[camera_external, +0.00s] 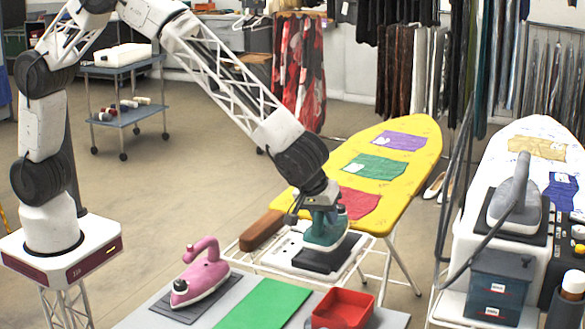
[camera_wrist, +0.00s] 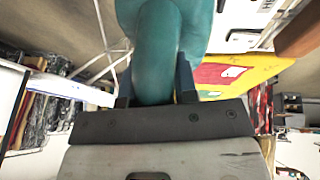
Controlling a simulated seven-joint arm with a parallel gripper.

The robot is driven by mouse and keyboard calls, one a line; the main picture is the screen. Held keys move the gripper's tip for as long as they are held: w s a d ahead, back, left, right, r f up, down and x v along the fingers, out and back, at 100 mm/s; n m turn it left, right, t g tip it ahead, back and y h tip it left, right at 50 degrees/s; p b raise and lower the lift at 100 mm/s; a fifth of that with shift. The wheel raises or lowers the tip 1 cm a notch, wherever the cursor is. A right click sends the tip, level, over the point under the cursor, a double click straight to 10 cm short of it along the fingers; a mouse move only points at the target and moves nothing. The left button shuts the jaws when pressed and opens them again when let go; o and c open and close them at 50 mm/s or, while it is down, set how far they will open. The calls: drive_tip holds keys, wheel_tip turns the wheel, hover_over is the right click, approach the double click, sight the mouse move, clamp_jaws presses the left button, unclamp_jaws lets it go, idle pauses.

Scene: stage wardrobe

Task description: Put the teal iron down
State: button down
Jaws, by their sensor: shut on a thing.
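The teal iron (camera_external: 324,230) is in my gripper (camera_external: 322,207), upright, over a dark pad (camera_external: 318,262) on the white rack at the near end of the yellow ironing board. I cannot tell whether its sole touches the pad. In the wrist view the iron's teal handle (camera_wrist: 160,45) passes between the two dark fingers of my gripper (camera_wrist: 156,88), which are shut on it. The iron's sole is hidden in the wrist view.
A pink iron (camera_external: 200,279) stands on a dark pad on the grey table, beside a green cloth (camera_external: 263,304) and a red tray (camera_external: 343,309). A brown-ended sleeve board (camera_external: 262,230) is left of the teal iron. Red, green and purple cloths lie on the yellow board (camera_external: 412,165). A grey iron (camera_external: 509,200) stands at right.

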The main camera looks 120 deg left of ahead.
sight(325, 228)
drive_tip(key=shift+f, duration=1.7)
drive_tip(key=c, duration=0.9)
unclamp_jaws()
drive_tip(key=shift+f, duration=0.15)
drive_tip(key=shift+v, duration=6.15)
drive_tip(key=shift+a, duration=0.1)
